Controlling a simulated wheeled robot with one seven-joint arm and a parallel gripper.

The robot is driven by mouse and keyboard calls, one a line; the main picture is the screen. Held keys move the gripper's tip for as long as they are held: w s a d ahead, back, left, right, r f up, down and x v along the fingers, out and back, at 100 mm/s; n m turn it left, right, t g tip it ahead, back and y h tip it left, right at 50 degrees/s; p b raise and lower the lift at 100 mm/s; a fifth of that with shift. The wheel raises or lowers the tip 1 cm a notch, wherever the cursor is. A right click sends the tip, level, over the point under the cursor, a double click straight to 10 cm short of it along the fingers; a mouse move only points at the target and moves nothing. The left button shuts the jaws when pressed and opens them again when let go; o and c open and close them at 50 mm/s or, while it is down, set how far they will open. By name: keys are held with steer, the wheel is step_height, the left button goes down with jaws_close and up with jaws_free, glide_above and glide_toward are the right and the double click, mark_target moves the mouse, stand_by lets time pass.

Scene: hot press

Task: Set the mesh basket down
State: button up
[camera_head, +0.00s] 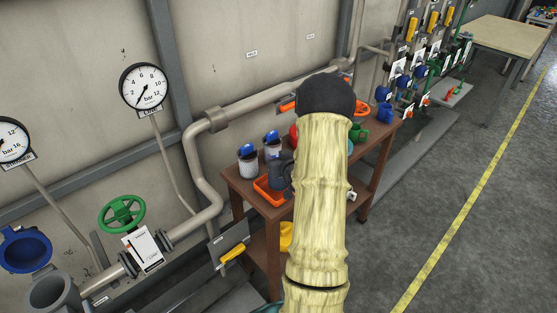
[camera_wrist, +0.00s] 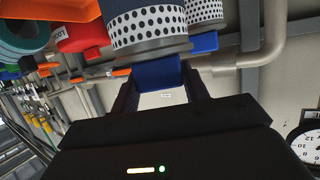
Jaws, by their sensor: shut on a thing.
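The mesh basket (camera_wrist: 150,28), a dark grey can with a white dotted band and a blue grip block (camera_wrist: 158,73), fills the top of the wrist view. My gripper (camera_wrist: 160,80) is shut on the blue block, with one dark finger on each side. The basket's far end is cut off, so I cannot tell whether it touches a surface. In the head view two similar baskets stand out on the wooden bench, one at the left (camera_head: 248,162) and one behind it (camera_head: 272,146). My arm hides much of the gripper area there.
The wooden bench (camera_head: 237,184) also carries an orange tray (camera_head: 268,194) and a green item (camera_head: 358,132). A second basket (camera_wrist: 205,12) is close beside the held one. Pipes (camera_head: 207,175) run along the wall.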

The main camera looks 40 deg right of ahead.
steer(key=shift+w+f, duration=0.1)
steer(key=shift+f, duration=0.6)
steer(key=shift+f, duration=0.15)
steer(key=o, duration=1.4)
steer(key=shift+c, duration=0.2)
